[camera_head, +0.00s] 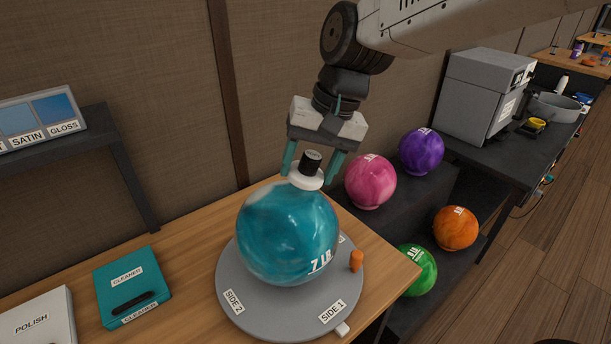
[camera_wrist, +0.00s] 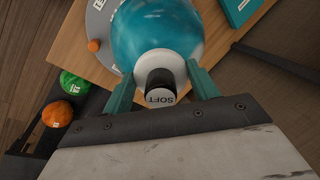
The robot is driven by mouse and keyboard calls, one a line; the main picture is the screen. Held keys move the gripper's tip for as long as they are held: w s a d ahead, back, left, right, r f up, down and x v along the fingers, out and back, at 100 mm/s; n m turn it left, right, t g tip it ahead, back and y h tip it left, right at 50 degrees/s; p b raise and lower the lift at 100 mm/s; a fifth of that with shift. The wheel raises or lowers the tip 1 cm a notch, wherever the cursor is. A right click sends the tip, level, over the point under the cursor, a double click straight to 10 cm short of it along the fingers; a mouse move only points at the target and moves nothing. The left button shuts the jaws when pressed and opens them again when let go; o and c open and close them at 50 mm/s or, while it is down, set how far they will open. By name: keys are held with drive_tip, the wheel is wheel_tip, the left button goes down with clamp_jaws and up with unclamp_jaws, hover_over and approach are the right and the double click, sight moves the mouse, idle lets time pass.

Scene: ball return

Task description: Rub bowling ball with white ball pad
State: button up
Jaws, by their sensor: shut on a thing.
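A glossy teal bowling ball (camera_head: 287,236) with white lettering sits on a round grey turntable (camera_head: 250,309) marked SIDE 1 and SIDE 2. A whitish, hazy patch shows on the ball's upper left. My gripper (camera_head: 310,174) is above the ball, shut on the white ball pad (camera_head: 305,180). The pad has a black knob and appears to rest against the top of the ball. In the wrist view the pad (camera_wrist: 160,60) lies between the green fingers, its knob top reading SOFT, with the ball (camera_wrist: 155,25) beyond it. Contact is partly hidden by the pad.
An orange peg (camera_head: 356,260) stands at the turntable's right. A teal CLEANER case (camera_head: 132,286) and a white POLISH box (camera_head: 38,322) lie left on the wooden table. Pink (camera_head: 370,181), purple, orange and green balls sit on a dark rack at right. A SATIN/GLOSS panel stands on the left shelf.

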drive_tip(key=shift+v, duration=1.05)
drive_tip(key=shift+v, duration=1.5)
